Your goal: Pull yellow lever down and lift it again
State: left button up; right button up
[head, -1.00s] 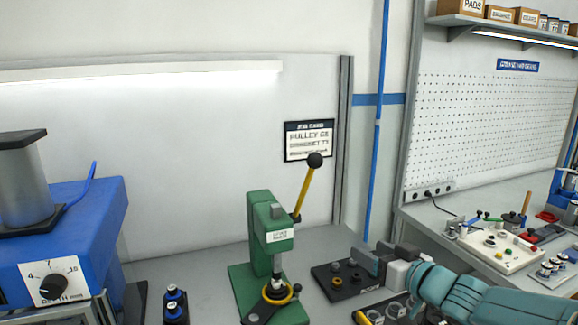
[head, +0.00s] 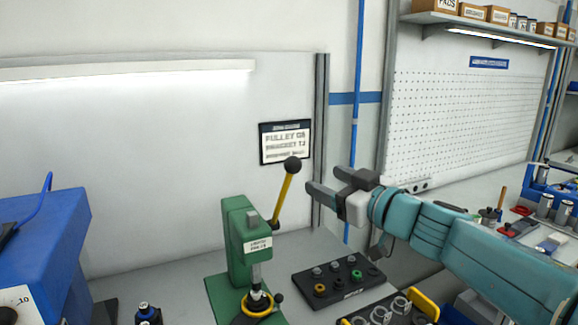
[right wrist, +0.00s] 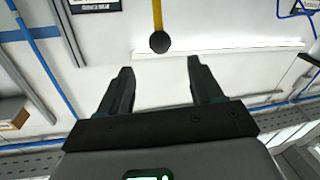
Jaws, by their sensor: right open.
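The yellow lever (head: 283,196) with its black ball knob (head: 292,165) stands raised and tilts right, at the side of the green press (head: 237,240) in the head view. My right gripper (head: 322,187) is open and empty, just right of the lever and a little below knob height, apart from it. In the right wrist view the black knob (right wrist: 160,42) hangs at the end of the yellow rod (right wrist: 157,14), ahead of and between my open fingers (right wrist: 158,75). My left gripper is not in view.
A black block with several coloured pegs (head: 342,280) sits right of the press. A yellow-handled tray of rings (head: 392,311) is in front of it. A blue machine (head: 45,250) stands at left. A sign (head: 285,142) hangs on the wall behind the lever.

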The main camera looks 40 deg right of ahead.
aim_at(298, 169)
jog(key=w, duration=0.7)
jog(key=w+d, duration=0.1)
jog(key=w, duration=0.2)
jog(key=shift+w, duration=0.35)
jog(key=shift+w+d+f, duration=0.1)
jog(key=shift+w+d, duration=0.15)
jog(key=shift+w, duration=0.3)
jog(key=shift+a, duration=0.1)
grip_shut()
jog(key=shift+s, duration=0.1)
